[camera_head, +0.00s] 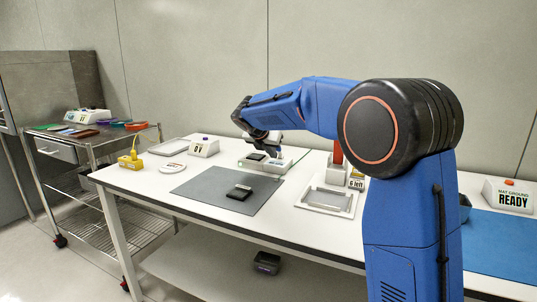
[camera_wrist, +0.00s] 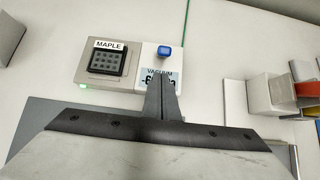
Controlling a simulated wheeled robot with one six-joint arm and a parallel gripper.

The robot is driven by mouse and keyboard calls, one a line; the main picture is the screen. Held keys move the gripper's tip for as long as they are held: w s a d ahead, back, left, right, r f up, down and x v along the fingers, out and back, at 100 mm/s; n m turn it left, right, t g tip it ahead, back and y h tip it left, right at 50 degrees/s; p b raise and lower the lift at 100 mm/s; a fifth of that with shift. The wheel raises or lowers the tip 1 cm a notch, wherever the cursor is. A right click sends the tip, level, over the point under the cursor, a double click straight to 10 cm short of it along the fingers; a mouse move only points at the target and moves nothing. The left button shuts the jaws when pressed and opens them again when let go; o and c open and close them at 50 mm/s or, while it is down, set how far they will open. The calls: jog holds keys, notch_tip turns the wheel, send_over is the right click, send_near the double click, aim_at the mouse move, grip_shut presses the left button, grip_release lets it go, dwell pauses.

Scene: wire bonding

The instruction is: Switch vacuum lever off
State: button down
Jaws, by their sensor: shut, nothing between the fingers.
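The vacuum fixture (camera_head: 252,163) stands on the white bench in the head view. In the wrist view the fixture (camera_wrist: 134,78) bears a MAPLE label and a dark gridded piece (camera_wrist: 107,60) in a frame. Beside it is a VACUUM display (camera_wrist: 150,74) reading about -6, partly hidden by my fingers. A blue lever knob (camera_wrist: 164,51) sits above the display. A green light (camera_wrist: 82,86) glows at the fixture's corner. My gripper (camera_wrist: 161,80) is shut and empty, its tips in front of the display and just below the blue knob in the picture. I cannot tell whether they touch anything.
A grey mat (camera_head: 213,189) with a small dark tray (camera_head: 239,192) lies nearer the front. A white box reading 0 V (camera_head: 204,147) stands to the left. A white framed tray (camera_head: 327,199) and a red-topped holder (camera_head: 338,160) stand to the right.

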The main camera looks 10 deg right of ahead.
aim_at(278, 150)
jog(key=shift+w+d+r, duration=0.55)
jog(key=shift+w, duration=0.2)
jog(key=shift+w+d+r+g+y, duration=0.2)
jog(key=shift+w+r+g+y, duration=0.1)
jog(key=shift+g, duration=0.1)
jog(key=shift+w+d+r+g+y, duration=0.25)
jog(key=shift+w+r+g+y, duration=0.15)
jog(key=shift+g, duration=0.1)
jog(key=w+g+y, duration=0.1)
jog(key=w+d+r+g+y, duration=0.1)
jog(key=g, duration=0.1)
jog(key=shift+d+r, duration=0.15)
jog(key=shift+d, duration=0.15)
jog(key=shift+w+d+r, duration=0.2)
jog(key=shift+w+d, duration=0.4)
jog(key=shift+w, duration=0.25)
jog(key=shift+r, duration=0.25)
jog(key=shift+r, duration=0.55)
